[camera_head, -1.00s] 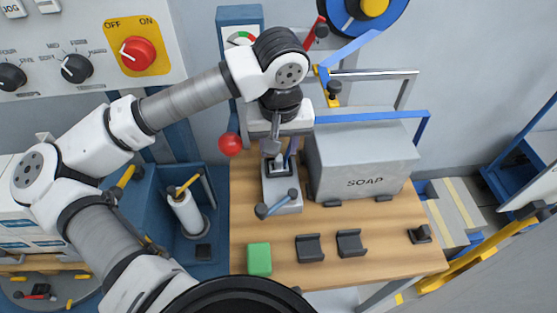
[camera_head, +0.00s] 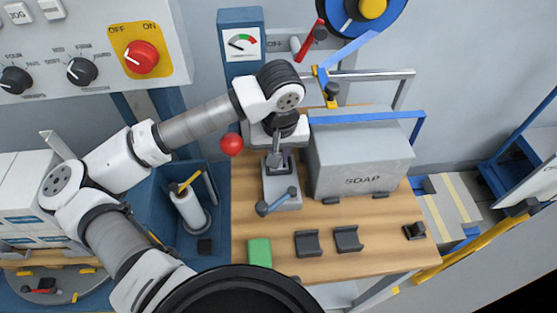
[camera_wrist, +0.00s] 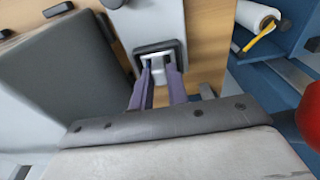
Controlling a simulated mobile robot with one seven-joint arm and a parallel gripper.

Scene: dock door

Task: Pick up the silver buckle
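The silver buckle (camera_wrist: 158,58) shows in the wrist view as a small bright piece in a dark square frame. This frame tops a grey block (camera_head: 284,188) on the wooden bench. In the camera_head view my gripper hangs over the block, and the buckle itself is hard to make out there. My gripper (camera_wrist: 160,70) points down at the frame, with its two purplish fingers apart and their tips close to the buckle, on either side of it. I cannot tell whether they touch it.
A grey SOAP box (camera_head: 362,160) stands close right of the block. A green block (camera_head: 259,252) and black cradles (camera_head: 308,243) lie nearer on the bench (camera_head: 380,255). A red ball (camera_head: 231,144) is left of my gripper.

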